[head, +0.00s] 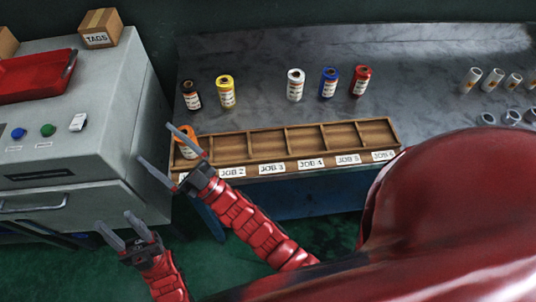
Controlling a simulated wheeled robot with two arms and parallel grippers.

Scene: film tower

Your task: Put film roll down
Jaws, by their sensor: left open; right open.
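An orange film roll (184,151) is in the leftmost compartment of the wooden tray (272,141), partly hidden behind a finger of my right gripper. My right gripper (158,144) is open at the tray's left end, its fingers spread beside and across the view of the roll; I cannot tell whether they touch it. My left gripper (115,220) is open and empty, lower left, in front of the grey machine. Black (191,97), yellow (226,94), white (295,86), blue (329,84) and red (361,83) rolls stand on the bench behind the tray.
The tray's other compartments look empty; its front carries job labels. The grey machine (95,90) at left bears a red tray (38,76) and a TAGS box (101,28). Several pale canisters (493,80) stand at the bench's right. The marble bench (430,90) is clear between.

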